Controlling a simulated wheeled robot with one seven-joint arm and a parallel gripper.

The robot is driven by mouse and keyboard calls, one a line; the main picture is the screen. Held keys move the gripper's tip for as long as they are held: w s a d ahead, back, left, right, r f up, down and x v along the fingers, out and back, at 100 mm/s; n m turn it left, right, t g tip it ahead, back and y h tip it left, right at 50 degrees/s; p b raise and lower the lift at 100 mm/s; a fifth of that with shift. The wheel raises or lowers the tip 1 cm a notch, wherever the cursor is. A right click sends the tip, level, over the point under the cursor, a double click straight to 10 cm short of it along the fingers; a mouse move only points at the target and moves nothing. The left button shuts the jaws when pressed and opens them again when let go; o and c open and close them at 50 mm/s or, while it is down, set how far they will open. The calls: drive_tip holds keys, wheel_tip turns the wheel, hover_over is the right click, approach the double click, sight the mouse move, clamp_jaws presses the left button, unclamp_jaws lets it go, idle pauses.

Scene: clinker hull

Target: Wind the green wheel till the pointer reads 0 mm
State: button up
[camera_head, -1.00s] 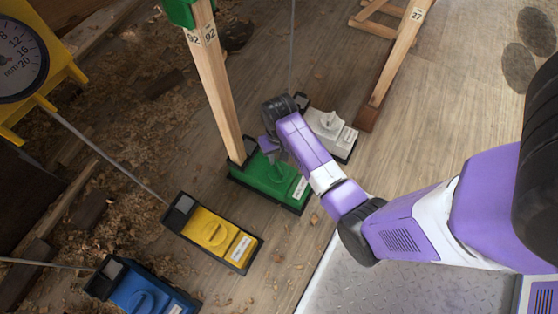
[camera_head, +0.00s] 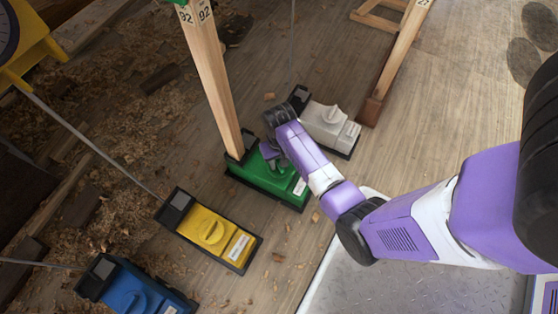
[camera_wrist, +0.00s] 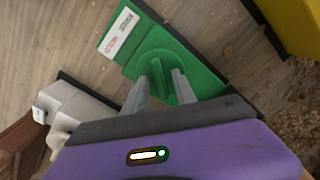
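The green box (camera_head: 263,182) stands on the plank floor at the foot of a wooden post. Its green wheel, a round disc with a raised grip bar (camera_wrist: 159,80), shows clearly in the wrist view. My gripper (camera_wrist: 160,76) is over the wheel, with its two grey fingers on either side of the bar. Narrow gaps seem to show between fingers and bar, so it looks open. In the head view my gripper (camera_head: 275,155) hides much of the wheel. The yellow-framed dial (camera_head: 8,35) is mostly cut off at the upper left; its pointer is not visible.
A yellow box (camera_head: 210,232) and a blue box (camera_head: 135,290) stand to the lower left; a white box (camera_head: 328,128) stands to the right. The wooden post (camera_head: 212,80) rises close to my gripper. Wood shavings and scraps cover the left floor.

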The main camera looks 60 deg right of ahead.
clamp_jaws()
drive_tip(key=shift+r+m+p, duration=0.15)
drive_tip(key=shift+m+p, duration=0.25)
drive_tip(key=shift+p, duration=0.15)
drive_tip(key=shift+r+m+p, duration=0.1)
drive_tip(key=shift+m+p, duration=0.5)
drive_tip(key=shift+p, duration=0.25)
drive_tip(key=m+p, duration=0.2)
drive_tip(key=shift+p, duration=0.4)
drive_tip(key=m+p, duration=0.3)
drive_tip(key=m, duration=0.2)
drive_tip(key=shift+f+m+p, duration=0.2)
drive_tip(key=shift+m+p, duration=0.75)
drive_tip(key=shift+m, duration=0.85)
